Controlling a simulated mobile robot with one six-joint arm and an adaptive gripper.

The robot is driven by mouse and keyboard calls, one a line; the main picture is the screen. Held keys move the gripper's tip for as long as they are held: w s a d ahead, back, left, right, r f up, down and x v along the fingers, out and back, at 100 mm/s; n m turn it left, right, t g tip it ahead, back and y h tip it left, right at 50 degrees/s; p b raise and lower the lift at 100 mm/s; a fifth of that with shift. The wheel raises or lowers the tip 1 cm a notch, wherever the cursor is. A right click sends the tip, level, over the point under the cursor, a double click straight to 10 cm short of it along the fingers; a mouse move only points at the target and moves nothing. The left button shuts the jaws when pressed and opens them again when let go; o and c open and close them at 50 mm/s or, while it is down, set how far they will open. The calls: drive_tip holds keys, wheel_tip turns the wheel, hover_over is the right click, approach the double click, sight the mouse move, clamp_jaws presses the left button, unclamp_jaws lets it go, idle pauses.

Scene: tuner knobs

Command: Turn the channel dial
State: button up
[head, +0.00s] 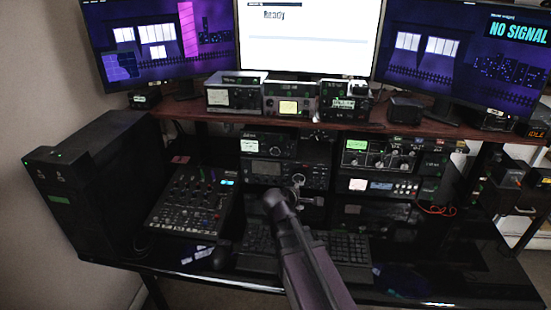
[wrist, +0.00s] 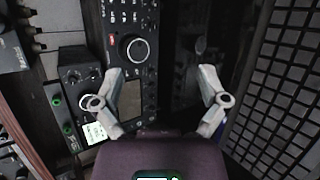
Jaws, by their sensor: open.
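A large round dial with a pale ring (wrist: 138,50) is on the dark face of a radio (wrist: 118,22) in the wrist view. That radio (head: 318,177) stands in the middle stack under the shelf in the head view. I cannot read a label marking which knob is the channel dial. My gripper (wrist: 162,75) is open and empty, its two grey fingers spread apart. The ringed dial appears above the left fingertip, not between the fingers.
Another radio (head: 262,141) with a lit display sits just above. A keyboard (head: 345,248) lies below my gripper; it also shows in the wrist view (wrist: 285,90). A mixer (head: 190,200) lies left, a radio with several knobs (head: 380,157) right. The shelf edge (head: 225,117) runs overhead.

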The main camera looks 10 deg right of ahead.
drive_tip(key=w+a+r+n+t+y+b, duration=0.1)
drive_tip(key=w+a+n+t, duration=0.3)
drive_tip(key=n, duration=0.4)
drive_tip(key=w+a+r+n+t+y+b, duration=0.1)
drive_tip(key=w+a+r+n+t+b, duration=0.2)
drive_tip(key=n, duration=0.5)
drive_tip(key=shift+w+a+r+n+t, duration=0.3)
drive_tip(key=shift+w+a+t, duration=0.45)
drive_tip(key=shift+a, duration=0.2)
drive_tip(key=shift+w, duration=0.1)
